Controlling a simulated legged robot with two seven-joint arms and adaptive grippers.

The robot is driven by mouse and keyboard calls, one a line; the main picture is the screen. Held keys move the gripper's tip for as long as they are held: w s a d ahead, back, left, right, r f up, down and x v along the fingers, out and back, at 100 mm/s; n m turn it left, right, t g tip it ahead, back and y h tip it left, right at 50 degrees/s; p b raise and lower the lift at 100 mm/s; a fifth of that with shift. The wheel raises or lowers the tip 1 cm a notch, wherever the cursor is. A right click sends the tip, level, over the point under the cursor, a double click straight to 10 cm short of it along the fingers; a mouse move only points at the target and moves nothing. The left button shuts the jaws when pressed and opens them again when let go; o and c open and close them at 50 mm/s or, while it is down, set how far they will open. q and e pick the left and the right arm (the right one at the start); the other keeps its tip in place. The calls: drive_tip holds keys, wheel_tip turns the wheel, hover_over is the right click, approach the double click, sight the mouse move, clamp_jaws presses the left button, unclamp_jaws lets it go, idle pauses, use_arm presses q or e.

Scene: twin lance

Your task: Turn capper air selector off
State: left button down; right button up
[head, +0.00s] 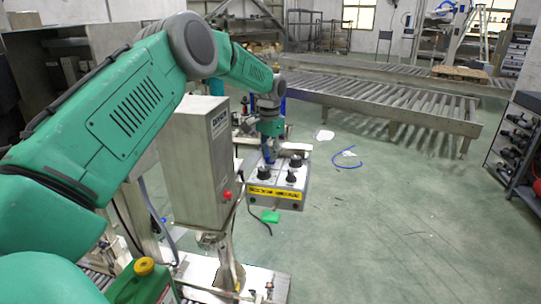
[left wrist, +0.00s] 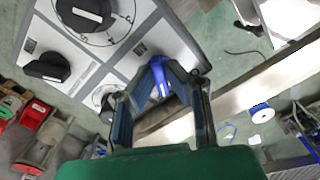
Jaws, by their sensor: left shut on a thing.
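A grey control box (head: 262,201) with a yellow label strip stands right of the tall grey cabinet. Its top panel carries black selector knobs (head: 291,177) and one blue knob at its far left. My left gripper (head: 267,153) reaches down over that corner. In the left wrist view, my left gripper (left wrist: 160,80) is shut on the blue knob (left wrist: 158,72), a finger on each side. Black knobs (left wrist: 48,68) sit to the left on the panel (left wrist: 120,45). The lettering by the knobs is too small to read. My right gripper is not in view.
The grey cabinet (head: 195,160) with a red button stands close left of the box. A green can (head: 142,283) with a yellow cap is at the bottom left. A roller conveyor (head: 400,100) crosses behind. The floor to the right is mostly clear.

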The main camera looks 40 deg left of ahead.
use_arm(q)
drive_tip(key=shift+s+f, duration=0.2)
drive_tip(key=shift+f, duration=0.15)
drive_tip(key=c, duration=1.7)
unclamp_jaws()
drive_tip(key=shift+o, duration=0.4)
drive_tip(key=shift+w+a, duration=0.1)
drive_tip(key=shift+w, duration=0.05)
drive_tip(key=shift+r, duration=0.15)
wheel_tip(320, 180, up, 12)
drive_tip(key=shift+w+a+f, duration=0.15)
drive_tip(key=shift+w+f, duration=0.05)
drive_tip(key=shift+f, duration=0.05)
